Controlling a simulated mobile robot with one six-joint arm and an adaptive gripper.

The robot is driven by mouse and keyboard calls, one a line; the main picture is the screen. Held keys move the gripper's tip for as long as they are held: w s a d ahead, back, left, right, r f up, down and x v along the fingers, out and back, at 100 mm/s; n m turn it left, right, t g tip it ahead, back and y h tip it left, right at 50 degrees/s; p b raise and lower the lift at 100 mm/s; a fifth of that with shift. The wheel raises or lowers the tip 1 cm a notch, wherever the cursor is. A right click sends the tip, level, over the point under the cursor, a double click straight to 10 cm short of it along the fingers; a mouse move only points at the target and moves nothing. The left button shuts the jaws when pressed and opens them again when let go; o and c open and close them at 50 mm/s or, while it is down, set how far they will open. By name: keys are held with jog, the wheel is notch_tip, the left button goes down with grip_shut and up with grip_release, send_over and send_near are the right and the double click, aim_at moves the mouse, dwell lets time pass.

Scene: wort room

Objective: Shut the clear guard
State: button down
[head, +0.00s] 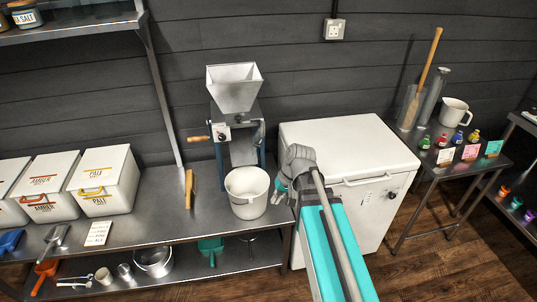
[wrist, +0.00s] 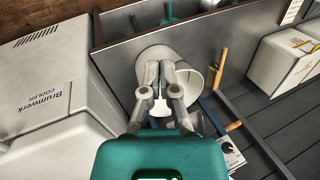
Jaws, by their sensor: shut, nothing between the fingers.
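The grain mill (head: 223,122), with a pale square hopper (head: 233,88) and a blue frame, stands on the steel bench. A pale panel (head: 243,150) shows at its front, above the white bucket (head: 247,203). I cannot tell whether this panel is the clear guard, nor how far the guard is open. My gripper (head: 281,187) is just right of the bucket and mill, shut and empty. In the wrist view my gripper (wrist: 159,95) appears over the bucket (wrist: 150,62). The mill is partly hidden there.
A white cooler (head: 350,145) stands close right of my gripper. A wooden-handled crank (head: 198,138) sticks out left of the mill. A small table (head: 450,168) holds a jug and bottles at right.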

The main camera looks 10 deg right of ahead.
jog(key=w+d+f+m+t+y+b, duration=0.2)
jog(key=w+d+t+y+b, duration=0.15)
jog(key=w+y+b, duration=0.65)
jog(key=w+d+r+m+t+y+b, duration=0.2)
jog(key=w+d+r+t+b, duration=0.1)
jog(key=w+d, duration=0.5)
jog(key=d+r+b, duration=0.1)
jog(key=d, duration=0.1)
jog(key=shift+d+r+t, duration=0.15)
jog(key=shift+d+t, duration=0.2)
jog(key=shift+a, duration=0.1)
jog(key=x, duration=1.4)
jog(key=shift+r, duration=0.1)
